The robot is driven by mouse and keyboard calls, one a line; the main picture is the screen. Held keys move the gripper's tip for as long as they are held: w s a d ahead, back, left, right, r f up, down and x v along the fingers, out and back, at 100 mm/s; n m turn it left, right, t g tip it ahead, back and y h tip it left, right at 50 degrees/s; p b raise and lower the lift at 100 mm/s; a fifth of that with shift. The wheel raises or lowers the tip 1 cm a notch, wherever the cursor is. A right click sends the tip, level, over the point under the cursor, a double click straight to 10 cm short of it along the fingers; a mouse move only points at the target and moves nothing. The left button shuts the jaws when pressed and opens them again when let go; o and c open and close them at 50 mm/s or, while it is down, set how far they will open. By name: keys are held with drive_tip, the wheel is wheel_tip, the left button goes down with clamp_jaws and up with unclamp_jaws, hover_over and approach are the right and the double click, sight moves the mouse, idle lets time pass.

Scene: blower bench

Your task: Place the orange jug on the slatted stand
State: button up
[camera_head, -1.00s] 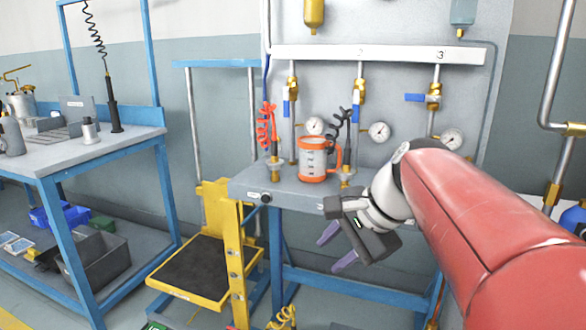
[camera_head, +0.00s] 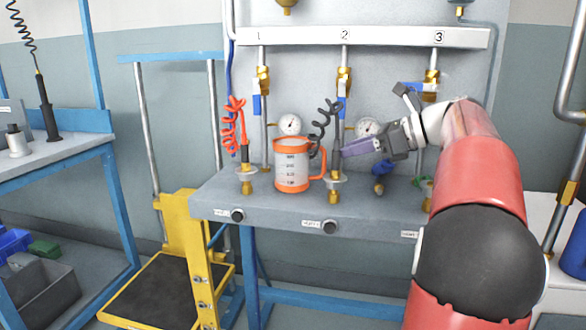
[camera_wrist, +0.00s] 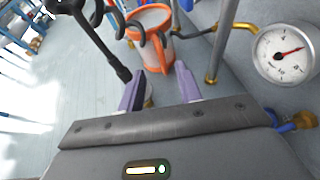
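The orange jug (camera_head: 291,172), with a clear graduated body and an orange rim, base and handle, stands upright on the grey bench (camera_head: 275,217). Its handle points right. My gripper (camera_head: 350,148) is above the bench to the right of the jug, pointing left, apart from it. The wrist view shows my two purple fingers spread with nothing held between them (camera_wrist: 160,88). The jug (camera_wrist: 159,53) is beyond the fingertips there, partly hidden by a dark coiled hose. I cannot make out a slatted stand in either current view.
A black coiled hose and wand (camera_head: 335,150) stand between my gripper and the jug. A red coiled hose (camera_head: 233,125) is left of the jug. Pressure gauges (camera_head: 290,124) are behind. A yellow lift platform (camera_head: 160,290) is at lower left.

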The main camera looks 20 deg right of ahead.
sight(300, 165)
drive_tip(key=b+x, duration=0.1)
drive_tip(key=x, duration=0.4)
drive_tip(key=shift+w+f, duration=0.15)
drive_tip(key=shift+c, duration=0.3)
clamp_jaws()
